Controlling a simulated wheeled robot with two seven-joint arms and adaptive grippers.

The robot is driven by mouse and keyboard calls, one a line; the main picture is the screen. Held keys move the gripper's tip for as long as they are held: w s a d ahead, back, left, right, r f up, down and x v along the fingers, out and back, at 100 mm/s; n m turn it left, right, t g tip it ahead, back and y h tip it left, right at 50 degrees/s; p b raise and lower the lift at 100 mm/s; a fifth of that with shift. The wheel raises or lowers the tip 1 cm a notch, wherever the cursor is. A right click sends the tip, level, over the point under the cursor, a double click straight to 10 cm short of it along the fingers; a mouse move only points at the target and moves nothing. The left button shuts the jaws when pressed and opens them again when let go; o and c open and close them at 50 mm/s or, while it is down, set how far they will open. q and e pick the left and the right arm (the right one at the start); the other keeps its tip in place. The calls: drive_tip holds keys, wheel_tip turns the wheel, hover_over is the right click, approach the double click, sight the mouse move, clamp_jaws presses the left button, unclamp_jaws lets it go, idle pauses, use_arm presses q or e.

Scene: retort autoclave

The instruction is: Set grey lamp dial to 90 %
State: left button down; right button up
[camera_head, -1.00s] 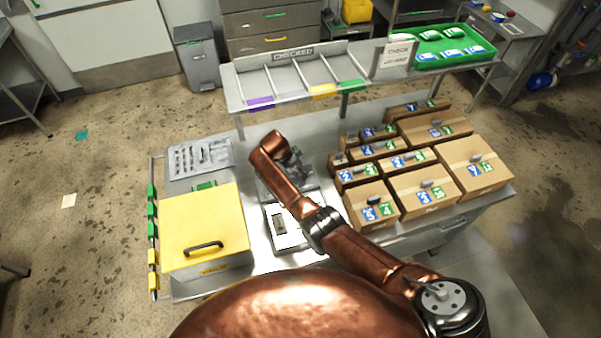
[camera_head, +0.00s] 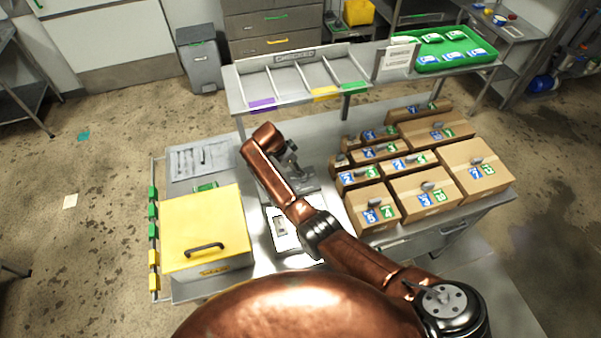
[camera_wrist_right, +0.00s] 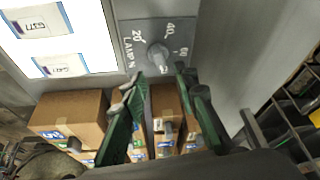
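The grey lamp dial (camera_wrist_right: 157,56) sits on a dark grey plate in the right wrist view, beside a bright lit panel. The plate is marked LAMP %, and 20, 40 and 60 are readable around the knob. Higher marks are not readable, and I cannot tell the knob's exact setting. My right gripper (camera_wrist_right: 162,82) has its two green-sided fingers apart, with the knob just beyond the gap between the tips. Whether either finger touches it is unclear. In the head view my right gripper (camera_head: 289,158) is partly hidden by its arm. My left gripper is not in view.
The lit panel (camera_wrist_right: 85,25) carries labelled cards. Several cardboard boxes (camera_head: 425,188) stand at the right of the table. A yellow-lidded box (camera_head: 205,222) stands left. A raised shelf with a CHECKED rack (camera_head: 294,56) and a green tray (camera_head: 430,65) runs behind.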

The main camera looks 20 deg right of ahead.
drive_tip(key=v, duration=0.5)
drive_tip(key=shift+a+r, duration=0.15)
drive_tip(key=shift+r, duration=0.2)
